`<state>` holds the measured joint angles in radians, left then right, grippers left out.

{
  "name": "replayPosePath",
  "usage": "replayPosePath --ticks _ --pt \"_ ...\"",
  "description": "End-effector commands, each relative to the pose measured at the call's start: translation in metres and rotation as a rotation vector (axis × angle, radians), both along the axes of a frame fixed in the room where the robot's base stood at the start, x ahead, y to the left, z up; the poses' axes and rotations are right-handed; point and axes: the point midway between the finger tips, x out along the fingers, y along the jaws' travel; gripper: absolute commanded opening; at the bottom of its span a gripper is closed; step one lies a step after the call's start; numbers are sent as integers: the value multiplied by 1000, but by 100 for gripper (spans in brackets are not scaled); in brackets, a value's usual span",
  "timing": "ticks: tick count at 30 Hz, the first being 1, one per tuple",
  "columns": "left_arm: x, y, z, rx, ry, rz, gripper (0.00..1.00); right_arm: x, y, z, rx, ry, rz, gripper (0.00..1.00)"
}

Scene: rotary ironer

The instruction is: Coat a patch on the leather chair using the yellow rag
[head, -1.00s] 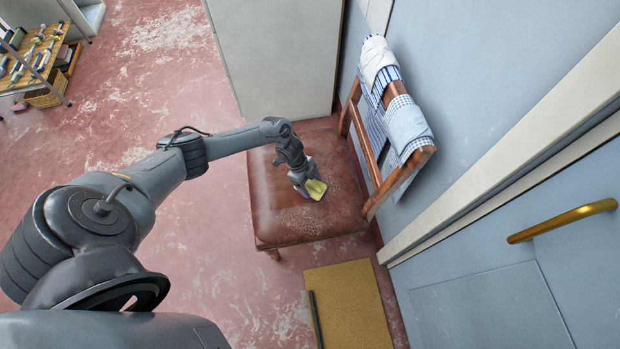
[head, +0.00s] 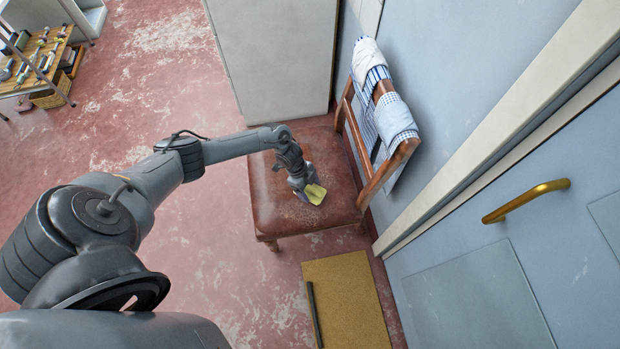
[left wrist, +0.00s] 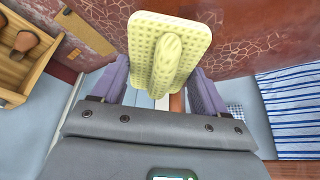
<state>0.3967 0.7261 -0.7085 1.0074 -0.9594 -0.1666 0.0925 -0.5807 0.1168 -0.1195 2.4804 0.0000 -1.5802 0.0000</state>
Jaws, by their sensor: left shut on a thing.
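The brown leather chair (head: 268,192) stands by the wall, its seat worn and cracked in pale patches near the front and right. My left gripper (head: 304,185) is over the right half of the seat, shut on the yellow rag (head: 316,194). In the left wrist view the yellow rag (left wrist: 168,48) is pinched by a raised ridge between the purple fingers, its flat dimpled face spread towards the cracked leather (left wrist: 240,32). Whether the rag touches the seat is hard to tell. My right gripper is not in view.
Checked and striped cloths (head: 392,118) hang over the chair's wooden backrest. A pale cabinet (head: 275,60) stands behind the chair. A tan mat (head: 350,300) with a dark bar lies in front. A door with a brass handle (head: 525,200) is at right; red floor is open at left.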

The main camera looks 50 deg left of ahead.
Motion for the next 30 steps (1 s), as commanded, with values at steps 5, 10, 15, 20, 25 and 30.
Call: replayPosePath --ticks 5,10,15,20,25,30 --pt "0 0 21 -1 0 1 45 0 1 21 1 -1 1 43" --pt "-1 0 37 -1 -1 2 45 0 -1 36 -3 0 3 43" --pt "-1 1 47 -1 0 3 45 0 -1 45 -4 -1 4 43" --pt "-1 1 49 -1 0 3 45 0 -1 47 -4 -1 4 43" --pt "-1 1 48 -1 0 3 45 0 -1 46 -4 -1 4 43" --pt "-1 1 48 -1 0 8 45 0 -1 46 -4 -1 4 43"
